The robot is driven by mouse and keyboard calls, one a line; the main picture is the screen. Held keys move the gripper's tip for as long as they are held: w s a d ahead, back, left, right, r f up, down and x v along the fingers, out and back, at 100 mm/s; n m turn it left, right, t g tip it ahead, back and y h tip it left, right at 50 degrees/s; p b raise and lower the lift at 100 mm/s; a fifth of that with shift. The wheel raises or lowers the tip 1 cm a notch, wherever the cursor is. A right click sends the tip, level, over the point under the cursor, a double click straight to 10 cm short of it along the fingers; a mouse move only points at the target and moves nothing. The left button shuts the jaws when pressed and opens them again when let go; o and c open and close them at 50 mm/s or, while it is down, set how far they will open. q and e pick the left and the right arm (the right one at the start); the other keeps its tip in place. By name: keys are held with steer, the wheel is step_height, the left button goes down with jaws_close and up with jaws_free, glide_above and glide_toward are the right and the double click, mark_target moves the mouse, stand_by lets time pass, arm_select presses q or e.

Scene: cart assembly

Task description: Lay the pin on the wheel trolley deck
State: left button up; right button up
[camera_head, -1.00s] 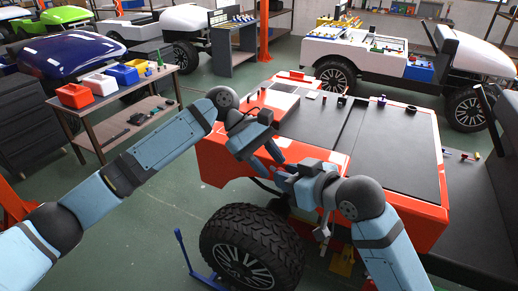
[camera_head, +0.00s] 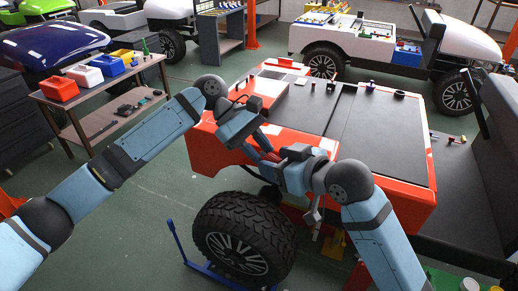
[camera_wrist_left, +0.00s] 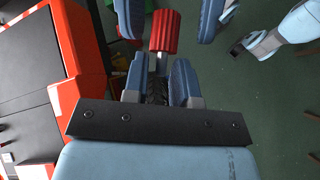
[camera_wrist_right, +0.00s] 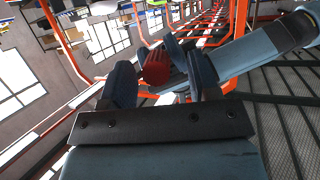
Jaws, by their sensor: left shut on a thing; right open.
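The pin (camera_wrist_left: 165,32) has a red ribbed head and a grey shaft that shows partly in the left wrist view. My left gripper (camera_wrist_left: 158,72) is shut on the shaft. My right gripper (camera_wrist_right: 160,76) is open, with its fingers on either side of the red head (camera_wrist_right: 155,68); I cannot tell whether they touch it. In the head view, my left gripper (camera_head: 264,154) and right gripper (camera_head: 280,168) meet in front of the orange cart's corner and hide the pin. The blue wheel trolley (camera_head: 203,269) is on the floor below, its deck mostly hidden by the wheel.
A large black tyred wheel (camera_head: 246,240) stands on the trolley, below my grippers. The trolley's upright blue handle (camera_head: 175,238) is left of it. The orange cart (camera_head: 215,158) is close behind my grippers. Green floor (camera_head: 140,215) is clear to the left.

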steer(key=v, duration=1.2)
step_height(320, 180, down, 19)
steer(key=d+m+t+h, duration=0.1)
steer(key=d+m+h, duration=0.2)
steer(key=m, duration=0.1)
arm_select(q)
steer(key=s+a+f+n+t+y, duration=0.1)
steer(key=a+f+n+t, duration=0.2)
steer(key=a+n, duration=0.3)
steer(key=s+a+f+n+t+y, duration=0.1)
steer(key=a+n+t, duration=0.5)
steer(key=a, duration=0.6)
steer(key=s+a+f+n+t+y, duration=0.1)
steer(key=s+a+f+n+t, duration=0.1)
steer(key=a+f+n+t, duration=0.2)
steer(key=a+n, duration=0.3)
steer(key=a, duration=0.3)
steer(key=shift+s+f+t, duration=0.2)
steer(key=shift+f+t, duration=0.15)
steer(key=shift+t, duration=0.05)
arm_select(e)
steer(key=s+d+f+h, duration=0.1)
steer(key=s+f, duration=0.5)
steer(key=f, duration=0.4)
steer(key=s+d+f+m+h, duration=0.1)
steer(key=s+f, duration=0.5)
steer(key=f, duration=0.4)
steer(key=shift+g+h, duration=0.4)
